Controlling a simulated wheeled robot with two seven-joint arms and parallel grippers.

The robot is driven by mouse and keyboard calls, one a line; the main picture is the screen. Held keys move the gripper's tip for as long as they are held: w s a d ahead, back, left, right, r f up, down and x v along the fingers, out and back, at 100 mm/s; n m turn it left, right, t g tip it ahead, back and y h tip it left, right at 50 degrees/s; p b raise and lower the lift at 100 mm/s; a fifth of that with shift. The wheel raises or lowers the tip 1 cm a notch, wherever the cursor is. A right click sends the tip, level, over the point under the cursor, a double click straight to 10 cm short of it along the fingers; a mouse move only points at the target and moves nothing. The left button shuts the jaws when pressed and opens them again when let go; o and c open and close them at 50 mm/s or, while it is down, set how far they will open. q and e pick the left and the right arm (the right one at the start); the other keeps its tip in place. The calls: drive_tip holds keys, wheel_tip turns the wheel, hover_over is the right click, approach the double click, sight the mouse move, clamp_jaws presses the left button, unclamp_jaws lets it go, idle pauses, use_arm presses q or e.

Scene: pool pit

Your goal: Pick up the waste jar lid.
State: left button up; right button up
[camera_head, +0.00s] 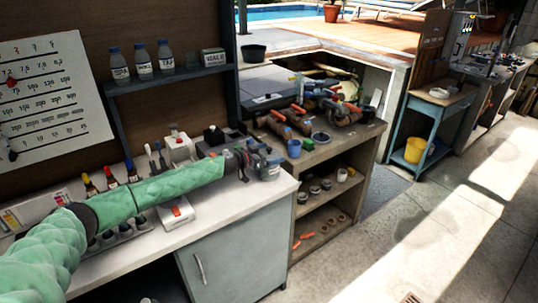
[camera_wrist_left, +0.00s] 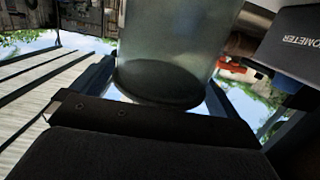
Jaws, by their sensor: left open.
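My left arm reaches from the left over the white counter, and its gripper (camera_head: 246,164) is at the counter's right end. A clear jar with a pale label (camera_head: 271,169) stands just beyond the gripper, partly covered by it. In the left wrist view a cloudy, see-through jar (camera_wrist_left: 178,38) fills the top middle. A dark round lid or end (camera_wrist_left: 157,84) shows at its lower edge, between the open fingers of my left gripper (camera_wrist_left: 160,88). Whether a finger touches it, I cannot tell. My right gripper is not in view.
A dark box lettered "OMETER" (camera_wrist_left: 296,42) is close at the right in the wrist view. White testers (camera_head: 181,146), dropper bottles (camera_head: 111,177) and a small white device (camera_head: 176,213) crowd the counter. A shelf unit with pump parts (camera_head: 318,118) adjoins its right end. Floor at right is clear.

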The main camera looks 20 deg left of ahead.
use_arm(q)
drive_tip(key=c, duration=0.8)
drive_tip(key=shift+r, duration=0.2)
